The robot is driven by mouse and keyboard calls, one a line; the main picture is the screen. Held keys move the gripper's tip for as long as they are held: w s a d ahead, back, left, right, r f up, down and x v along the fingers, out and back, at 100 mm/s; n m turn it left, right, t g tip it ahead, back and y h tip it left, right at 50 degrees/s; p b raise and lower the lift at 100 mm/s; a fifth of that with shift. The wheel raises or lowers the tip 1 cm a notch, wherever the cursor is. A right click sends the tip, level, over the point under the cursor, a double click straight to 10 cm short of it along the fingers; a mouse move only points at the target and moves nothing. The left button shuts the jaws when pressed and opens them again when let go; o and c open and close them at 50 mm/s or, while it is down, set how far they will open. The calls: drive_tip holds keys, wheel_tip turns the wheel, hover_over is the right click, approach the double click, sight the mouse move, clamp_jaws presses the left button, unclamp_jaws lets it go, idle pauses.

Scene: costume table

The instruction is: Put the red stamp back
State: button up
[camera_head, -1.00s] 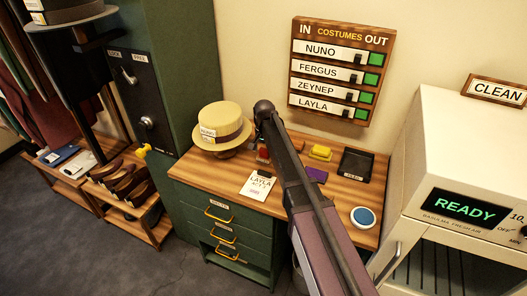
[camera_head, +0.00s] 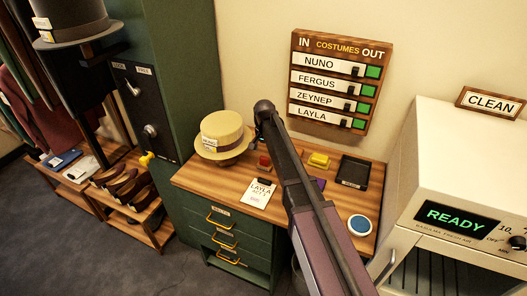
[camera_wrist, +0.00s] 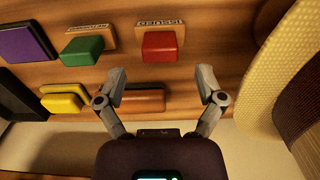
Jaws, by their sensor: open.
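The red stamp (camera_wrist: 160,46) is a red block with a labelled wooden part on the tabletop, in the upper middle of the wrist view. In the head view it shows as a small red spot (camera_head: 264,161) just left of my arm. My gripper (camera_wrist: 161,79) is open in the wrist view, one finger on each side, and nothing is held. The red stamp lies beyond the fingertips, roughly centred between them, apart from both.
A green stamp (camera_wrist: 82,50) is close beside the red one. A purple pad (camera_wrist: 27,42), a yellow block (camera_wrist: 64,101) and a brown block (camera_wrist: 145,98) lie nearby. The straw hat (camera_head: 222,136) stands close on the other side. A black tray (camera_head: 353,173) is farther right.

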sight(264, 158)
wheel_tip(264, 158, up, 8)
drive_tip(key=p, duration=0.7)
drive_tip(key=shift+f, duration=0.1)
idle(0.7)
drive_tip(key=s+d+n, duration=0.4)
drive_tip(key=s+d, duration=1.8)
drive_tip(key=s, duration=0.4)
drive_tip(key=shift+d, duration=0.35)
